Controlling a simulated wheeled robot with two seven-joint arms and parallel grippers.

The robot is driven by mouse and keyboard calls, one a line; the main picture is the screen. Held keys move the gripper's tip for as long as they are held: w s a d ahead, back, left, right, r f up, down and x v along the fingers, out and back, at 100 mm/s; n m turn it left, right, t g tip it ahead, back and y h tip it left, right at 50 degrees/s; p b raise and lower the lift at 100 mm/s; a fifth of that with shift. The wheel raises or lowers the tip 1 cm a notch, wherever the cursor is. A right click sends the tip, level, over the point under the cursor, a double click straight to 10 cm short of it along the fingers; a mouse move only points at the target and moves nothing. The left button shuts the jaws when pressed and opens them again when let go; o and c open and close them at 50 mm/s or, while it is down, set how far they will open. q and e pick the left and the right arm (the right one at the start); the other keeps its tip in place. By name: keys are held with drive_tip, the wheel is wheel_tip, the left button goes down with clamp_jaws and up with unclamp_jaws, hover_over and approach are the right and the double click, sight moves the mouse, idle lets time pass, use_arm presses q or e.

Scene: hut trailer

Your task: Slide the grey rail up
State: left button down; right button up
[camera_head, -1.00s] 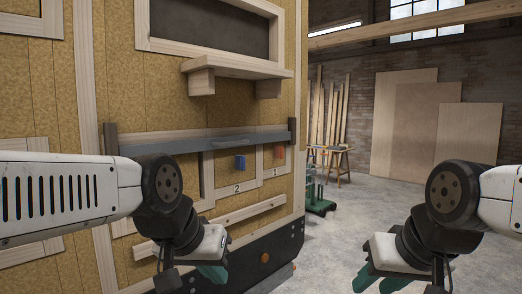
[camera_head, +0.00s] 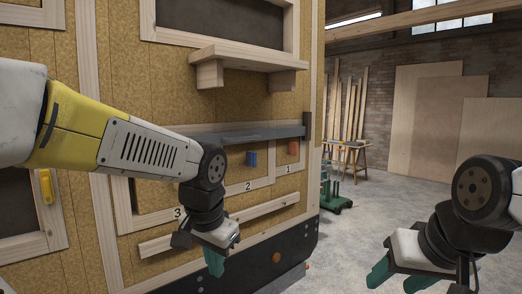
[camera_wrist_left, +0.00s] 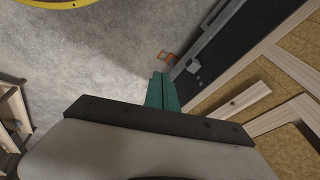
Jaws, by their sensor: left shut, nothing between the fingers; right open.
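The grey rail (camera_head: 250,134) is a long bar lying level across the wooden wall, under the shelf. A dark upright bracket (camera_head: 307,125) stands at its right end. Its left part is hidden behind my left arm. My left gripper (camera_head: 215,263) is shut and empty, pointing down in front of the wall, lower than the rail and apart from it. Its teal fingers also show together in the left wrist view (camera_wrist_left: 160,92), above the floor. My right gripper (camera_head: 379,277) is open and empty at the lower right, away from the wall.
Under the rail are numbered panels with a blue handle (camera_head: 252,158) and an orange handle (camera_head: 293,148). A wooden shelf (camera_head: 248,56) juts out above, and a slanting wooden strip (camera_head: 265,213) below. Bare concrete floor (camera_head: 345,240) lies to the right.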

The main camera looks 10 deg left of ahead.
sight(241, 138)
use_arm(q)
drive_tip(key=w+a+m+g+y, duration=0.1)
drive_tip(key=w+a+m+y, duration=0.45)
drive_tip(key=w, duration=0.35)
drive_tip(key=w+a+m+g+y, duration=0.1)
drive_tip(key=w+a+m+y, duration=0.3)
drive_tip(key=w+a+y, duration=0.4)
drive_tip(key=w+d+r+m+t+y, duration=0.2)
drive_tip(key=w+d+r+m+t, duration=0.2)
drive_tip(key=w+d+m+t, duration=0.2)
drive_tip(key=w+d+r+m+t+y, duration=0.3)
drive_tip(key=w+d+m+t, duration=0.3)
drive_tip(key=w+d, duration=0.5)
drive_tip(key=shift+w+d+r+t, duration=0.25)
drive_tip(key=shift+d+r+t, duration=0.45)
drive_tip(key=shift+d+t, duration=0.2)
drive_tip(key=shift+y, duration=0.25)
drive_tip(key=s+d+r+x, duration=0.1)
drive_tip(key=r+x, duration=0.1)
drive_tip(key=x, duration=1.1)
